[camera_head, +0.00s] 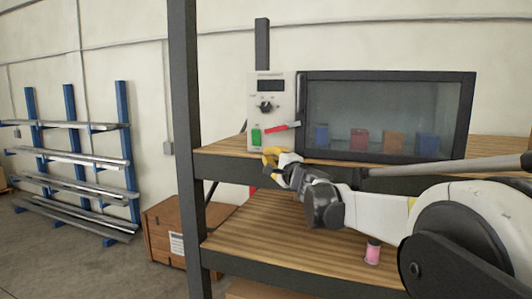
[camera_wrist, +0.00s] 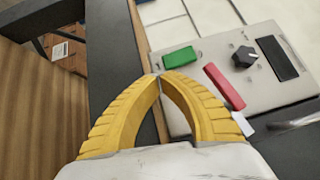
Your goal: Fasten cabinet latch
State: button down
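The cabinet (camera_head: 301,115) stands on the upper shelf, with a dark-framed glass door (camera_head: 385,113) that looks closed. A red latch handle (camera_head: 283,126) lies slightly slanted on its pale control panel (camera_head: 256,102); it also shows in the wrist view (camera_wrist: 224,86). My gripper (camera_head: 270,154) has yellow fingers and is just below the panel, under the latch. In the wrist view its fingertips (camera_wrist: 159,75) meet with nothing between them. They are near the green button (camera_wrist: 181,57) and apart from the red handle, which lies to their right.
A black knob (camera_head: 266,106) and dark display (camera_head: 270,85) are on the panel. Several coloured blocks (camera_head: 360,138) stand behind the glass. A dark post (camera_head: 184,120) rises left of the cabinet. The wooden lower shelf (camera_head: 250,240) holds a pink jar (camera_head: 373,253).

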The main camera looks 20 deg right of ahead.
jog(key=s+a+f+b, duration=0.1)
jog(key=s+a+f, duration=0.1)
jog(key=s+f, duration=0.4)
jog(key=shift+s, duration=0.4)
jog(key=shift+a+f, duration=0.15)
